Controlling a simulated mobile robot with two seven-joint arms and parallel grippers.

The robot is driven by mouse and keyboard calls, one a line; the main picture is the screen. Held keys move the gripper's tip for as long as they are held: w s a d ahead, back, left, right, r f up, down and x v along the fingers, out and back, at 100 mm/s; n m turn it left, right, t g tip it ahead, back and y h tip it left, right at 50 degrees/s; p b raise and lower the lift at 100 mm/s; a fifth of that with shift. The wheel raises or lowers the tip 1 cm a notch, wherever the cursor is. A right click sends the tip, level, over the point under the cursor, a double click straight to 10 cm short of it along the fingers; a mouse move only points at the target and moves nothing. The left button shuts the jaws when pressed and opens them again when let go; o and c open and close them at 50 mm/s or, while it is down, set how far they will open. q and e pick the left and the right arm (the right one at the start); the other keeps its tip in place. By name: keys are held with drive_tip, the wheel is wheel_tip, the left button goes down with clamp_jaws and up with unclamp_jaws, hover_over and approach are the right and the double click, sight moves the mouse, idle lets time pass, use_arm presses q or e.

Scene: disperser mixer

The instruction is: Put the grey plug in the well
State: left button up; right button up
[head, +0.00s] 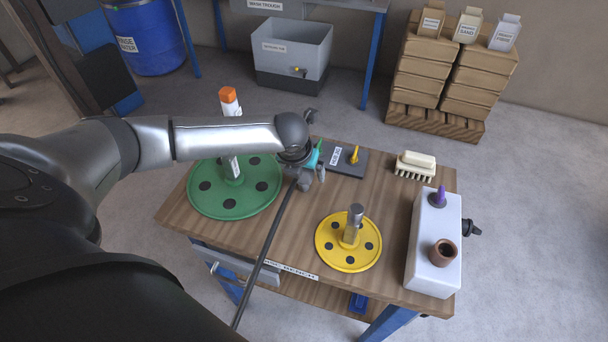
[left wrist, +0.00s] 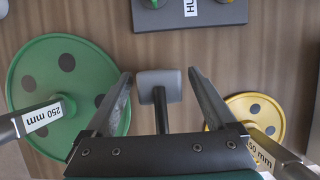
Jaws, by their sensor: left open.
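My left gripper (head: 312,178) is open above the workbench, between the green disc and the yellow disc. In the left wrist view, a light grey block (left wrist: 158,83) on a dark stem shows between the open fingers (left wrist: 160,80); I cannot tell whether the fingers touch it. It is the only plug-like grey piece I make out, and I cannot confirm it is the plug. A brown, hollow round socket (head: 443,252) stands on the white box (head: 425,275) at the right; I cannot tell whether it is the well. My right gripper is out of view.
A long dark rod (head: 267,245) crosses the front edge.

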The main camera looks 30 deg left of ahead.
use_arm(q)
clamp_jaws()
idle(0.7)
